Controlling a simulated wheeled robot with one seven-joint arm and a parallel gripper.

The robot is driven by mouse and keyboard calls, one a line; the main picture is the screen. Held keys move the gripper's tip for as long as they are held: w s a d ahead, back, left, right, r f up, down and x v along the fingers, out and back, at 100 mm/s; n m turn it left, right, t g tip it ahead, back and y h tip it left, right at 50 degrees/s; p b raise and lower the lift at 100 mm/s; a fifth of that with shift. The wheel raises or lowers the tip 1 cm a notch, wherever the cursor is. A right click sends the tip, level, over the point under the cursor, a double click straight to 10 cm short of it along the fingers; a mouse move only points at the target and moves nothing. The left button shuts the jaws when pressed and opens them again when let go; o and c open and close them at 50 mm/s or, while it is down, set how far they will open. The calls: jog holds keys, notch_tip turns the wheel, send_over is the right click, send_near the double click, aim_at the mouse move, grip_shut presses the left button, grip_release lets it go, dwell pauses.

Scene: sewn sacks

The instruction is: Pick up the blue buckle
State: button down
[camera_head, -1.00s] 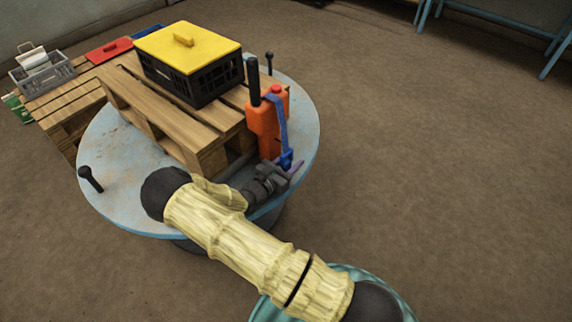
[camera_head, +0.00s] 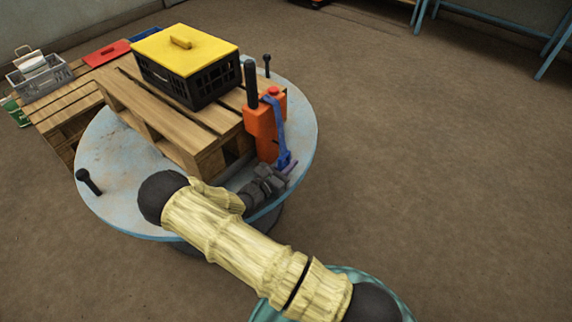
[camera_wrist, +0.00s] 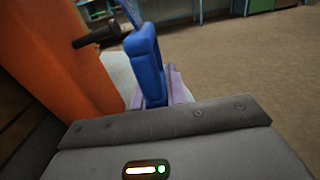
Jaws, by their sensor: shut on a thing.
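The blue buckle (camera_head: 284,159) hangs at the low end of a blue strap (camera_head: 280,120) on the front of an orange device (camera_head: 263,135). My gripper (camera_head: 287,167) is at the buckle, low beside the orange device, and is shut on it. In the wrist view the buckle (camera_wrist: 150,70) stands upright just past the grey gripper body, against the purple finger parts (camera_wrist: 176,88). The exact contact between fingers and buckle is partly hidden.
The device stands against a wooden pallet (camera_head: 160,115) on a round pale table (camera_head: 110,160). A black crate with a yellow lid (camera_head: 185,50) sits on the pallet. Black-knobbed pegs (camera_head: 88,181) stand near the table's edge. Open floor lies to the right.

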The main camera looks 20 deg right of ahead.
jog(key=shift+s+d+r+p, duration=0.25)
jog(key=shift+r+p, duration=0.15)
jog(key=shift+r, duration=0.1)
notch_tip(320, 180, up, 6)
jog(key=p, duration=0.3)
jog(key=s+d+p, duration=0.3)
jog(key=s+d, duration=0.8)
jog(key=s, duration=0.4)
jog(key=shift+s+d+p, duration=0.25)
jog(key=shift+s+p, duration=0.05)
